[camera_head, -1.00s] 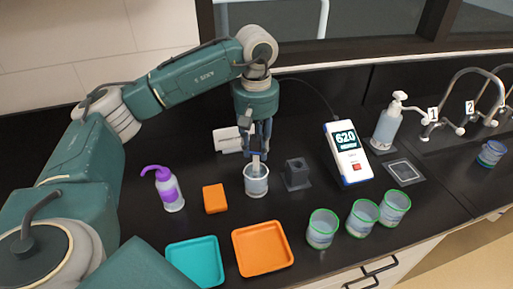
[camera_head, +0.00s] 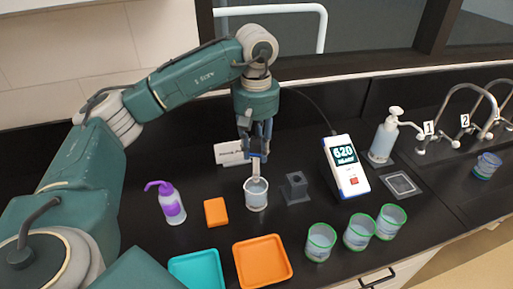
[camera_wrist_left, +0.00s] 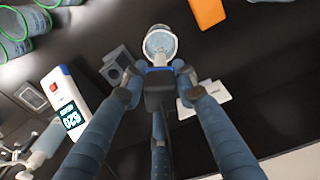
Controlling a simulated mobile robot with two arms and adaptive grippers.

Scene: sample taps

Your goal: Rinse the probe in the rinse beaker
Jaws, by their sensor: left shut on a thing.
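My left gripper (camera_head: 259,143) is shut on the probe (camera_head: 256,170), which hangs upright below the fingers. The rinse beaker (camera_head: 256,196), clear with a white rim and holding liquid, stands directly beneath. The probe's pale lower end reaches the beaker's mouth; I cannot tell how far inside the tip is. In the left wrist view the fingers (camera_wrist_left: 158,82) close around the probe's dark body (camera_wrist_left: 158,97), and the beaker (camera_wrist_left: 160,45) shows beyond it. The right gripper does not show.
A dark holder block (camera_head: 295,187) and the meter (camera_head: 347,168) reading 620 stand right of the beaker. An orange block (camera_head: 215,212) and purple-topped bottle (camera_head: 167,203) stand left. Teal (camera_head: 197,270) and orange (camera_head: 262,262) trays lie in front. Several green-rimmed beakers (camera_head: 320,242) stand front right.

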